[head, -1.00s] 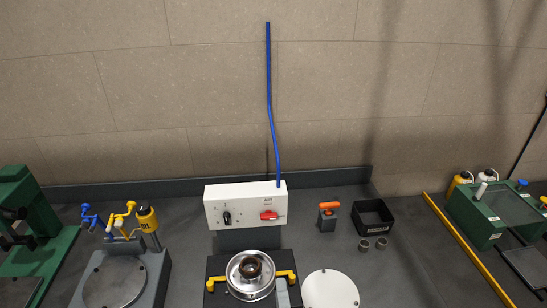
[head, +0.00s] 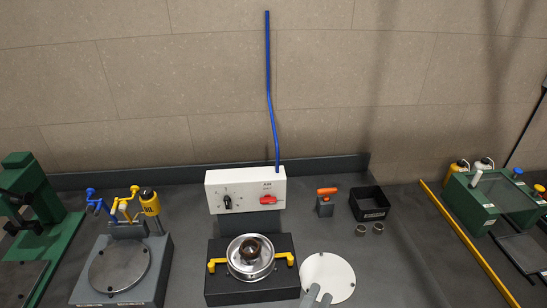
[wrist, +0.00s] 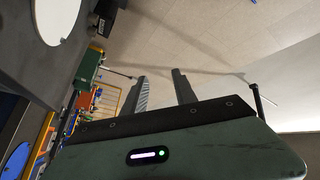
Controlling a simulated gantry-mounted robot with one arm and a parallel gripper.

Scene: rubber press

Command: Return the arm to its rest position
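My gripper shows in the wrist view (wrist: 161,78) with its two grey fingers apart and nothing between them; the wall fills the gap behind them. In the head view only the grey tips of my gripper (head: 319,294) show at the bottom edge, in front of the white round plate (head: 334,272). The rest of my arm is out of view there.
The press with yellow handles (head: 252,285) stands left of my gripper, below a white control box (head: 222,191). A grey round-plate device (head: 118,268) and a green press (head: 45,215) stand left. A black bin (head: 370,203) and a green machine (head: 488,204) stand right.

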